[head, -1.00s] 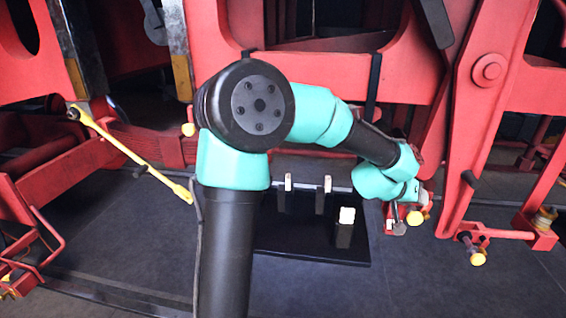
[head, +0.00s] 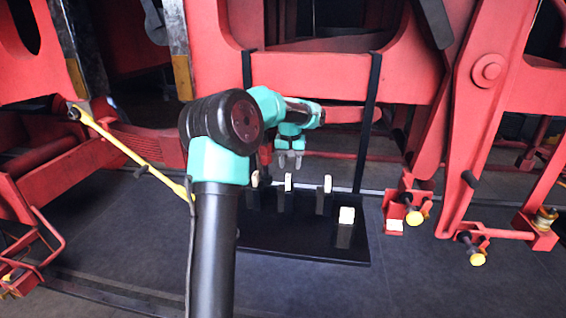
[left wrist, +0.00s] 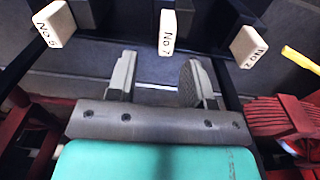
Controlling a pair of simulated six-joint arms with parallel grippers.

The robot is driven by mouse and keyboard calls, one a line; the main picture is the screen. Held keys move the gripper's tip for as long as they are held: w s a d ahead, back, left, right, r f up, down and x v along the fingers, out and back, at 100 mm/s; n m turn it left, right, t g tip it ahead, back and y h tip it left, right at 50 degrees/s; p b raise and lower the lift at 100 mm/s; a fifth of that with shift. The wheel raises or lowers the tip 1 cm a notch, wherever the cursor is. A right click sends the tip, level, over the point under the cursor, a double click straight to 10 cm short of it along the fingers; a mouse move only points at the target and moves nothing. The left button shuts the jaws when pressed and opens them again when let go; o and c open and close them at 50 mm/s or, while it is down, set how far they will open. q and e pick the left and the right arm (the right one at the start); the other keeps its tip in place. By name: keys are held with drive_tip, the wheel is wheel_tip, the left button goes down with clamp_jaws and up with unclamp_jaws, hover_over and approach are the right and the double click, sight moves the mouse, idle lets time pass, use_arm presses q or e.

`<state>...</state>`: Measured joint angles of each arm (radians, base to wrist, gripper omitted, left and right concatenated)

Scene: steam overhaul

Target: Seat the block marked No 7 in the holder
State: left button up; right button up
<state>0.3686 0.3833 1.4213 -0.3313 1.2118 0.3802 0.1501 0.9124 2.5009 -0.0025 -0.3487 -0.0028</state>
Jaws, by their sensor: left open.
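The block marked No 7 (left wrist: 167,30) is a pale block in the middle of the row in the left wrist view. In the head view it appears to be the middle pale block (head: 288,182) on a dark post. My left gripper (head: 290,160) is open and empty, behind and above this row. Its two fingers (left wrist: 155,82) in the left wrist view point toward No 7, apart from it. A red fixture (head: 407,203) with a yellow-ended pin and a white piece (head: 395,225) stands at the right; I cannot tell whether it is the holder. My right gripper is out of view.
A block marked No 2 (left wrist: 248,45) and another numbered block (left wrist: 54,22) flank No 7. Another pale block (head: 346,215) stands on the front post of the black base (head: 290,240). Red frame beams stand behind; a yellow wrench (head: 130,150) is at the left.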

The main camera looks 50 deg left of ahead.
sight(288, 176)
use_arm(q)
drive_tip(key=shift+s+a, duration=0.25)
drive_tip(key=shift+a, duration=0.1)
drive_tip(key=shift+f, duration=3.95)
clamp_jaws()
drive_tip(key=shift+r, duration=0.2)
